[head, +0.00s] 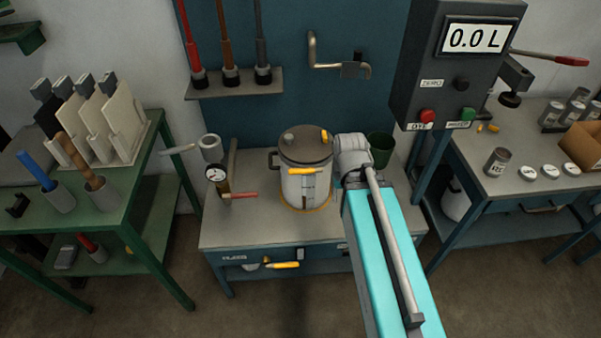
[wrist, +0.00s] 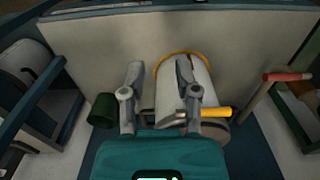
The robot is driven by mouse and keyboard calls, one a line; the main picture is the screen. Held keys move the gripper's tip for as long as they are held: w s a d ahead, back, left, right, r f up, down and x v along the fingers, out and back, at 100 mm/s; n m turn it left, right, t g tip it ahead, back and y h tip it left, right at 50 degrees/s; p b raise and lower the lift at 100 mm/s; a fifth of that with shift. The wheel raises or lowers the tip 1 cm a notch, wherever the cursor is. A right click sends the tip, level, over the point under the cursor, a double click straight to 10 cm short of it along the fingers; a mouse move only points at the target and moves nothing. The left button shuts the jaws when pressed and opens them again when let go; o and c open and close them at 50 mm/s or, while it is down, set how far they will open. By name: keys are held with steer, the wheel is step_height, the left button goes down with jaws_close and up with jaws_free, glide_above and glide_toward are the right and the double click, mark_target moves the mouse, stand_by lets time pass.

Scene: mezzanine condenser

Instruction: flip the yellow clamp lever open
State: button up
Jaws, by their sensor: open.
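The yellow clamp lever (head: 304,171) lies roughly level across the upper front of a pale canister (head: 296,190) with a dark lid (head: 305,145). In the wrist view the lever (wrist: 216,112) shows right of my right finger, with grey metal clamp parts (wrist: 168,119) reaching between the fingers. My gripper (wrist: 159,66) is open and empty. Its right finger overlaps the canister (wrist: 203,80) in the picture; its left finger is over bare bench. Whether a finger touches the lever cannot be told. In the head view my arm hides most of the gripper, right of the canister.
The canister stands on a grey bench (head: 240,225). A display box (head: 455,65) hangs above right. The bench front is mostly clear.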

steer(key=shift+w+f+b, duration=0.2)
steer(key=shift+f+b, duration=0.15)
jaws_close()
steer(key=w+a+f+n+t+h+b, duration=0.2)
steer(key=w+a+f+n+h+b, duration=0.3)
steer(key=w+a+f+h+b, duration=0.6)
steer(key=w+a+r+n+t+h+b, duration=0.1)
steer(key=a+r+t+h+b, duration=0.1)
steer(key=a+b, duration=0.4)
steer(key=w+a+r+n+t+h+b, duration=0.2)
steer(key=a+t+b, duration=0.2)
steer(key=a+b, duration=0.3)
steer(key=shift+t, duration=0.4)
